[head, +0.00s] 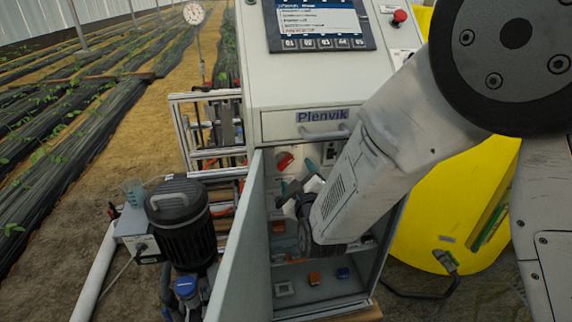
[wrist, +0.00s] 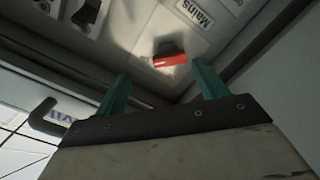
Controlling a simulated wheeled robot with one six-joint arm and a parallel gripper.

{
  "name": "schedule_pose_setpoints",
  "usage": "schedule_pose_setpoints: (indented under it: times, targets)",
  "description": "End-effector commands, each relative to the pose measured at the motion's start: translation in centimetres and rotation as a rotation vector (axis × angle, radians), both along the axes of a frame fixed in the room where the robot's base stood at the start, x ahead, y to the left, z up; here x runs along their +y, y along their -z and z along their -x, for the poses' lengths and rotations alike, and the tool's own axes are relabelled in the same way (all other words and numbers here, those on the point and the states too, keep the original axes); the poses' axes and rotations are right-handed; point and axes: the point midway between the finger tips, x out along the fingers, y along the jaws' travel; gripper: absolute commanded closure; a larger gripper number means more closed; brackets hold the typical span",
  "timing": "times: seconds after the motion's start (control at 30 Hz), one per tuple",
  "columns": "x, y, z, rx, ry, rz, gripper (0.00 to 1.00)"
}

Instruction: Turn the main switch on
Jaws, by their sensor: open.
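The main switch is a red handle (wrist: 170,60) on a pale panel, beside a label reading "Mains" (wrist: 198,17). In the head view the red handle (head: 284,161) shows inside the open cabinet, near its upper left. My gripper (wrist: 161,78) is open and empty, its two teal fingers spread with the red handle beyond the gap between them. In the head view my gripper (head: 295,179) reaches into the cabinet, just below the handle. I see no contact. The handle's exact setting cannot be told.
The open cabinet door (head: 240,245) stands left of my arm. A drawer with a handle (head: 322,134) and a display (head: 318,20) are above the opening. Coloured buttons (head: 314,278) sit low inside. A black pump (head: 180,215) is at left, a yellow tank (head: 430,215) at right.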

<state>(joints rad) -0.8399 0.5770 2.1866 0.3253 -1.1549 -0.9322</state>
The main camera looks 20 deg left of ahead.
Motion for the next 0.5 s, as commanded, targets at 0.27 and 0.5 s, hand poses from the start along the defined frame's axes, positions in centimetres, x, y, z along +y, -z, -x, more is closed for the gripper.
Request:
schedule_pose_setpoints:
  times: [0.27,0.5]
  targets:
    - [2.1,0.8,-0.4,-0.072,-0.008,0.004,0.29]
    - [4.1,0.8,-3.8,-0.07,-0.007,0.005,0.29]
